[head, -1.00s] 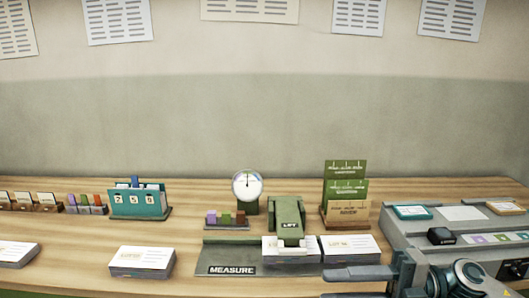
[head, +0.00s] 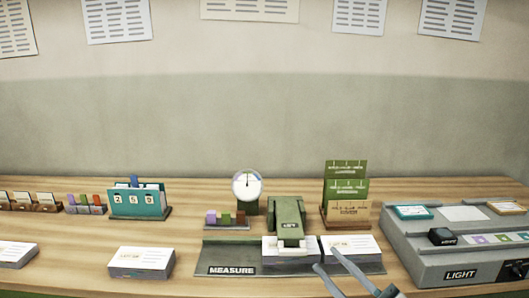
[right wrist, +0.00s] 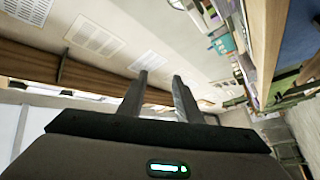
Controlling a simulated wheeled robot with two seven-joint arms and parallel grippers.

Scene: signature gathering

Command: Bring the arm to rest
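My right gripper (head: 327,259) shows at the bottom of the head view, right of centre. Its two grey fingers point up and to the left, in front of the right-hand card stack. In the right wrist view the fingers (right wrist: 160,76) stand apart with nothing between them, so it is open and empty. Most of my right arm is out of the head view. My left gripper is not in view.
The wooden desk (head: 75,255) holds a green MEASURE tray (head: 232,257) with a green press (head: 288,215), a dial gauge (head: 247,186), card stacks (head: 142,261), a green card rack (head: 345,190) and a grey LIGHT console (head: 430,262). The left front of the desk has bare room.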

